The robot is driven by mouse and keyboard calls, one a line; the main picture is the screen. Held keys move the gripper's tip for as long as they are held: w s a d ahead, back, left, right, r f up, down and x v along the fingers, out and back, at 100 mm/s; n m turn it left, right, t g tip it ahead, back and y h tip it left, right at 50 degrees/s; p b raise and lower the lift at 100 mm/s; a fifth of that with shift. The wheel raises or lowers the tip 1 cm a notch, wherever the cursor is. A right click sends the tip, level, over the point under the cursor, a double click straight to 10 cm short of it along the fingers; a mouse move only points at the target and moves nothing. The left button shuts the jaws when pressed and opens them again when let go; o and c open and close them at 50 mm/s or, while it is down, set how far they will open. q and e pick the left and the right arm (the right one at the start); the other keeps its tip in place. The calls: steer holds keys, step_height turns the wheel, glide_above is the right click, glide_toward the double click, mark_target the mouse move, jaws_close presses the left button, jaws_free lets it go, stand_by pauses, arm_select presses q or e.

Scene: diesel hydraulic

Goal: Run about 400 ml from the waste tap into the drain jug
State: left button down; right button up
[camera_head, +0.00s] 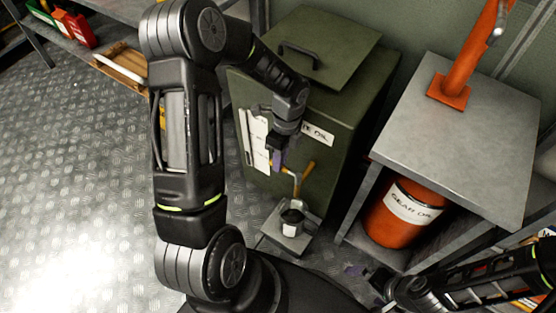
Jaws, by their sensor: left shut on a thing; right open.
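The green waste oil cabinet (345,130) stands at the back, with a brass-orange waste tap (298,177) on its front. My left gripper (277,160) reaches down beside the tap and is shut at its upper end, apparently on the tap handle; the fingers hide the grip. Below the tap spout stands the drain jug (292,217), small and dark with a pale label, upright on a grey plate (277,238). No stream or oil level can be made out at this size. My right gripper (358,271) is low at the bottom right, empty and open.
A grey bench (470,140) at the right carries an orange pump (455,85), with an orange gear oil drum (395,217) beneath. A wooden tray (122,66) and coloured bins (75,28) are at the upper left. The left metal floor is clear.

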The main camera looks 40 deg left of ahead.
arm_select(q)
steer(key=shift+w+m, duration=0.25)
steer(key=shift+m, duration=0.15)
steer(key=c, duration=1.4)
jaws_free()
steer(key=shift+o, duration=0.2)
steer(key=shift+r, duration=0.1)
step_height(320, 180, up, 10)
steer(key=p, duration=0.2)
